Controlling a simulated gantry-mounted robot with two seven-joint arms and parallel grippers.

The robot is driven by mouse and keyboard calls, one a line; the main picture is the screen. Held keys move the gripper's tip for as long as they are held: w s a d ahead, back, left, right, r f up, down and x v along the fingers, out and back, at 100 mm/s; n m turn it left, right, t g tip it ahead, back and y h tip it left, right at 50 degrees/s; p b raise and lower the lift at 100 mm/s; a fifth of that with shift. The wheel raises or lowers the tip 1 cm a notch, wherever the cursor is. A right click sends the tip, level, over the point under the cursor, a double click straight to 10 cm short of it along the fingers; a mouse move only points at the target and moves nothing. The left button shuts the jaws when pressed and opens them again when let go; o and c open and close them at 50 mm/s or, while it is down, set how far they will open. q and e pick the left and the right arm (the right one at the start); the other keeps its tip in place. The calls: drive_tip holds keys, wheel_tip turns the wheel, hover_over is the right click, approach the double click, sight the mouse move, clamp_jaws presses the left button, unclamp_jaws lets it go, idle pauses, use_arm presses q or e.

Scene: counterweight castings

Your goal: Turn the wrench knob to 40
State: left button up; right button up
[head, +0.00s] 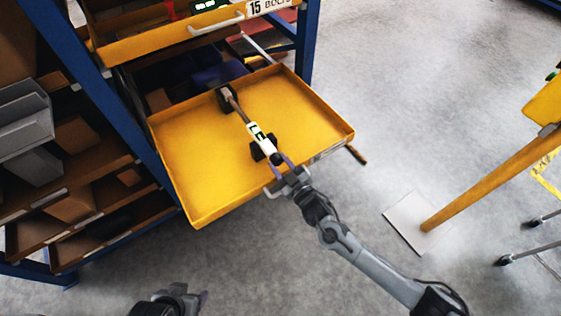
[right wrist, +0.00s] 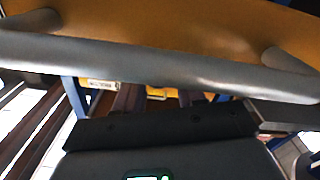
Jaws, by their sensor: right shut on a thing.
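In the head view a long torque wrench (head: 236,106) lies across black supports in an open yellow drawer (head: 185,190). A pale display (head: 260,135) with dark marks sits on its handle; I cannot read the value. The dark knob (head: 276,158) is at the wrench's near end, by the drawer front. My right gripper (head: 283,164) reaches over the drawer front and is shut on the knob, partly hiding it. The right wrist view does not clearly show this grip. My left gripper (head: 184,294) is low at the bottom edge, away from the drawer; its jaws are unclear.
The drawer handle (head: 271,191) is close beside my right gripper; a grey bar (right wrist: 160,62) crosses the right wrist view. Another yellow drawer (head: 160,42) is above. Shelves with boxes (head: 70,205) stand left. Floor is clear right of the drawer, up to a slanted yellow post (head: 485,186).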

drive_tip(key=o, duration=1.1)
drive_tip(key=shift+c, duration=0.2)
drive_tip(key=shift+s+d+p, duration=0.3)
drive_tip(key=shift+s, duration=0.15)
drive_tip(key=p+v, duration=0.3)
drive_tip(key=v, duration=0.6)
drive_tip(key=shift+s+d, duration=0.15)
drive_tip(key=shift+s, duration=0.2)
